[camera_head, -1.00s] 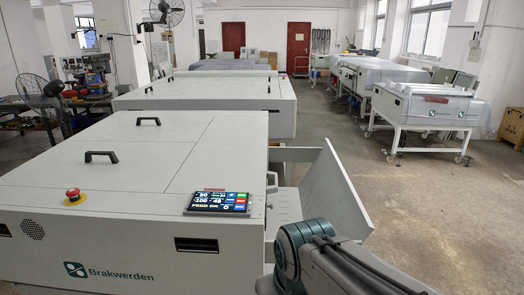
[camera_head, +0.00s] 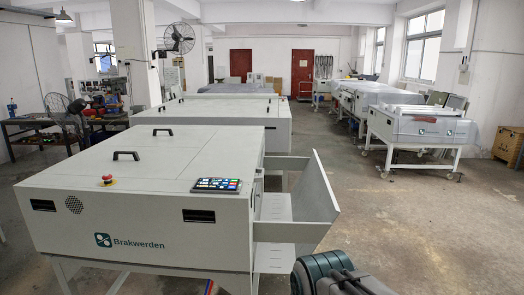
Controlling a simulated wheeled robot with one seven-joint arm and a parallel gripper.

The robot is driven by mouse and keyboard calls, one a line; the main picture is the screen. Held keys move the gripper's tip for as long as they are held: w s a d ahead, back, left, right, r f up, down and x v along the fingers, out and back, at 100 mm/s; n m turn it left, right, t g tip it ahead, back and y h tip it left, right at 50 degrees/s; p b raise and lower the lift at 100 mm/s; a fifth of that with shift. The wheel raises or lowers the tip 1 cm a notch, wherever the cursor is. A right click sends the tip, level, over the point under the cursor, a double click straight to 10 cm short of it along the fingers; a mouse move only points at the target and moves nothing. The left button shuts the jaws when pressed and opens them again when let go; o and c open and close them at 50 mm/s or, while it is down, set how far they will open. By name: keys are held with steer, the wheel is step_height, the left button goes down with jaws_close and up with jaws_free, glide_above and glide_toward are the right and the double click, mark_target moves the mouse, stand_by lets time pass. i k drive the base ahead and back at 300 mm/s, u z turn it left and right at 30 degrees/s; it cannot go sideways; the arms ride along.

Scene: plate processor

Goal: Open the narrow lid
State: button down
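The near plate processor (camera_head: 150,225) is a pale grey box marked Brakwerden, at the left and middle of the head view. Its flat top is split by thin seams into panels that lie shut. A wide panel (camera_head: 95,170) carries two black handles, a nearer one (camera_head: 126,155) and a farther one (camera_head: 163,131). A narrower panel (camera_head: 215,160) lies to the right of the seam, with no handle visible on it. I cannot tell for certain which panel is the narrow lid. Only a teal and black part of my arm shows at the bottom right; my gripper is out of view.
A red stop button (camera_head: 107,180) and a lit control panel (camera_head: 217,185) sit on the processor's top. An open-sided feed tray (camera_head: 280,235) with a raised plate (camera_head: 316,190) juts right. A second processor (camera_head: 270,125) stands behind.

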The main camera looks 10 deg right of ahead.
mark_target(229, 153)
steer(key=z, duration=0.7)
steer(key=i, duration=1.5)
steer(key=u, duration=0.55)
steer(key=k, duration=0.35)
steer(key=u, duration=0.4)
steer(key=i, duration=0.8)
steer(key=z, duration=0.2)
